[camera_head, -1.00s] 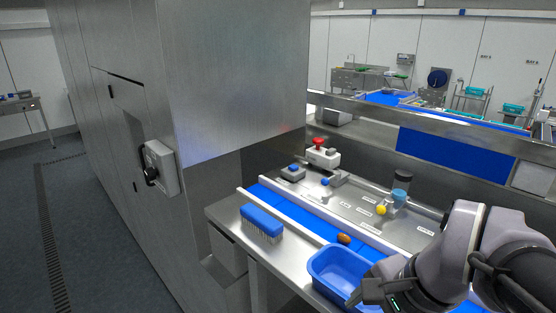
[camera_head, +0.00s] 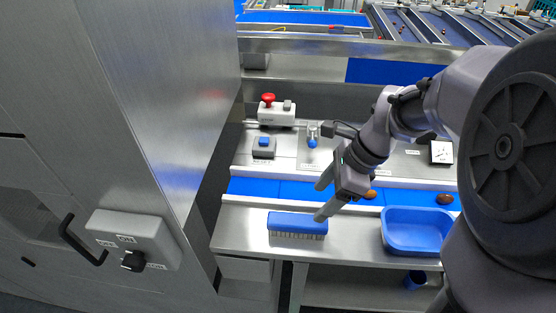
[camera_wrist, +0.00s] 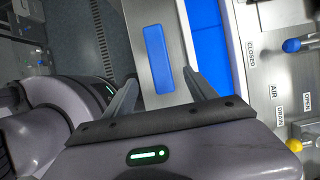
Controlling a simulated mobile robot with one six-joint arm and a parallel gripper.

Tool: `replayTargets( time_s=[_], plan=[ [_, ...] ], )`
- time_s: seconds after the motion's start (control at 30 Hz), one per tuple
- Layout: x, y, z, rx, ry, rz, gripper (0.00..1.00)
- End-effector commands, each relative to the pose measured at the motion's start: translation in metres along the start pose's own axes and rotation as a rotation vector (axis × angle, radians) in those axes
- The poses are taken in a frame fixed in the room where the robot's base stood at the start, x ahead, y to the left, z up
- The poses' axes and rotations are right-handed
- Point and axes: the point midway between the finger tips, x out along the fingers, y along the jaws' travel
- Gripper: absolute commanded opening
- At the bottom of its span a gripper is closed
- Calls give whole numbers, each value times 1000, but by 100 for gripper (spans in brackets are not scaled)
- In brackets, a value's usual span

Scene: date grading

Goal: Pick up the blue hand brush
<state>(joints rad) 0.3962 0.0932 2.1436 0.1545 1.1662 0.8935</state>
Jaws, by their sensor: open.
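The blue hand brush (camera_head: 297,223) lies on the steel ledge in front of the blue belt, blue back up, with pale bristles along its near side. My gripper (camera_head: 322,202) is open, above the ledge near the brush's right end. In the wrist view the brush (camera_wrist: 158,60) lies lengthwise beyond the fingertips, roughly in line with the gap of my gripper (camera_wrist: 160,86). Nothing is between the fingers. The height of the fingertips over the brush is hard to tell.
A blue tray (camera_head: 385,240) stands on the ledge to the right. Brown dates (camera_head: 444,199) lie on the blue belt (camera_head: 262,188). A red-button box (camera_head: 277,113) and a blue-button box (camera_head: 264,148) stand behind it. A tall steel cabinet (camera_head: 130,90) bounds the left. The ledge left of the brush is clear.

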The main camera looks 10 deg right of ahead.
Motion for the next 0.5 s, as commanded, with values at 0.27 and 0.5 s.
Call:
replayTargets(
  time_s=[0.27, 0.5],
  plan=[
    [57, 0, 0, -2, 1, 1, 65],
    [101, 2, 2, -2, 1, 3, 65]
  ],
)
